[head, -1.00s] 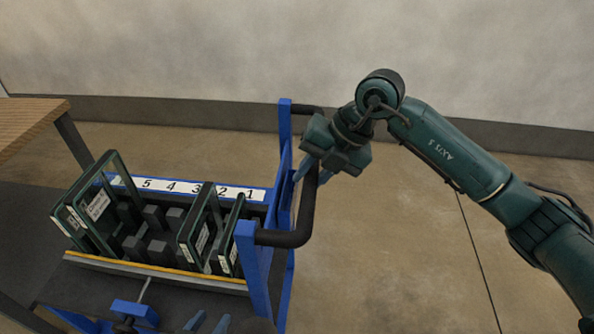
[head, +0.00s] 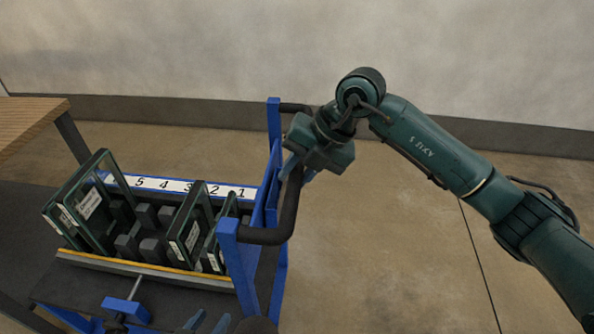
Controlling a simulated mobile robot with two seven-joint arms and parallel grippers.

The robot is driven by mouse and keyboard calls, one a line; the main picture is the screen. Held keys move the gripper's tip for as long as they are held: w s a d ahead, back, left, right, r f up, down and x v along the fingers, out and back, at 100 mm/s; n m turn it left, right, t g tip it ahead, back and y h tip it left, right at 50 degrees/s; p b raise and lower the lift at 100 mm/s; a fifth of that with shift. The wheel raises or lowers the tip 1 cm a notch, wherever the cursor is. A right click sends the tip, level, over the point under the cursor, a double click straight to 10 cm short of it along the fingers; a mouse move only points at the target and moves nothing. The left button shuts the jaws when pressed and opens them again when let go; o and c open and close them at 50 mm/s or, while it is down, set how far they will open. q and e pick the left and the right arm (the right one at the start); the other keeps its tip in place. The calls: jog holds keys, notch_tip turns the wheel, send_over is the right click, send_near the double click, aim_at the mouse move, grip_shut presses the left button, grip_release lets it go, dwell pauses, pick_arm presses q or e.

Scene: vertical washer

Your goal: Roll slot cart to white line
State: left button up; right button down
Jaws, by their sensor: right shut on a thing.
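The blue slot cart (head: 228,262) stands at the lower left, with a white strip of slot numbers (head: 170,185) along its back. Several dark-framed glass panels (head: 92,202) stand in its slots, in groups at its left and right ends. A black bar handle (head: 289,212) juts from its right side. My right gripper (head: 297,176) is shut on the upright part of this handle. No white line on the floor is in view.
A wooden table (head: 32,118) stands at the far left, with a dark mat (head: 25,240) below it. A pale wall with a dark base strip (head: 180,107) closes the back. The concrete floor to the right is clear, with a thin dark seam (head: 475,258).

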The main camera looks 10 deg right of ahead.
dwell(0.4)
jog(key=shift+w+a, duration=0.1)
jog(key=shift+a, duration=0.35)
jog(key=a, duration=0.2)
jog(key=w+a, duration=0.1)
jog(key=a, duration=0.1)
jog(key=shift+w+a, duration=0.15)
jog(key=shift+a, duration=0.25)
jog(key=shift+d, duration=0.1)
jog(key=c, duration=1)
grip_release()
